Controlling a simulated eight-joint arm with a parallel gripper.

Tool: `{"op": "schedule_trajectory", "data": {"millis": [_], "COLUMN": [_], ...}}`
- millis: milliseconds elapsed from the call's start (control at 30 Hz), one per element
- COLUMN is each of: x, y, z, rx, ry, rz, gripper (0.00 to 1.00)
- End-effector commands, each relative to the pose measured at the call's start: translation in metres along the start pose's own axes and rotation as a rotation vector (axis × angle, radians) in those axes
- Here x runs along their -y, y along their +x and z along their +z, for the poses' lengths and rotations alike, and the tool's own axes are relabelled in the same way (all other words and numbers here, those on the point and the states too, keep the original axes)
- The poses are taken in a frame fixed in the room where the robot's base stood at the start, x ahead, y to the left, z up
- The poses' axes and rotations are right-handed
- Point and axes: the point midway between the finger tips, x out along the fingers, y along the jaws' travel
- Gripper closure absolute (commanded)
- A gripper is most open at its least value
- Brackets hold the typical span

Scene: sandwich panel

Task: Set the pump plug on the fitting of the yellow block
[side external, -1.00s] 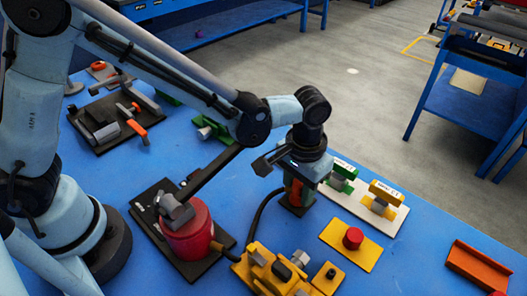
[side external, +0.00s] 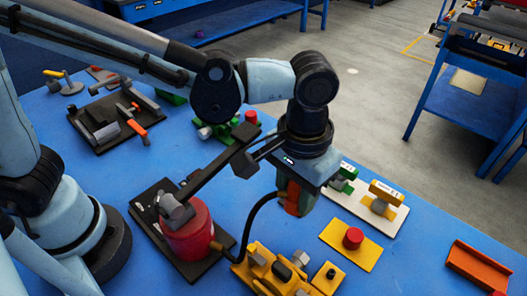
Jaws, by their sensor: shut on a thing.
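My gripper (side external: 293,208) hangs below my wrist near the middle of the side external view, shut on the pump plug. The plug itself is mostly hidden by the jaws; its black hose (side external: 247,222) curves from them down to the red pump (side external: 190,232). The yellow block (side external: 262,283) sits at the bottom of the view, below and slightly left of my gripper. Grey and dark fittings (side external: 282,269) stand on it. My gripper is above the table and apart from the yellow block.
The pump stands on a black plate with a long lever slanting up beside my wrist. To the right are a yellow plate with a red button (side external: 352,237), a white labelled panel (side external: 393,215) and an orange bracket (side external: 480,266). Bare blue table lies between them.

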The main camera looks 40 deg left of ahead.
Motion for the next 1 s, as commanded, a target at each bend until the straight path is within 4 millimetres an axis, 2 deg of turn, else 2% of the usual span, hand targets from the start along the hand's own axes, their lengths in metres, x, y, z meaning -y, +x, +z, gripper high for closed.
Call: {"op": "schedule_trajectory", "data": {"millis": [100, 300, 700, 833, 1000], "x": [-0.010, -0.023, -0.092, -0.103, -0.105], "y": [-0.011, -0.020, -0.009, -0.005, 0.002], "z": [0.016, 0.028, 0.016, 0.015, 0.015], "rx": [0.000, 0.000, 0.000, 0.000, 0.000], "ry": [0.004, 0.009, 0.147, 0.170, 0.176], "rz": [0.000, 0.000, 0.000, 0.000, 0.000], "gripper": [0.96, 0.96, 0.96, 0.96, 0.96]}}
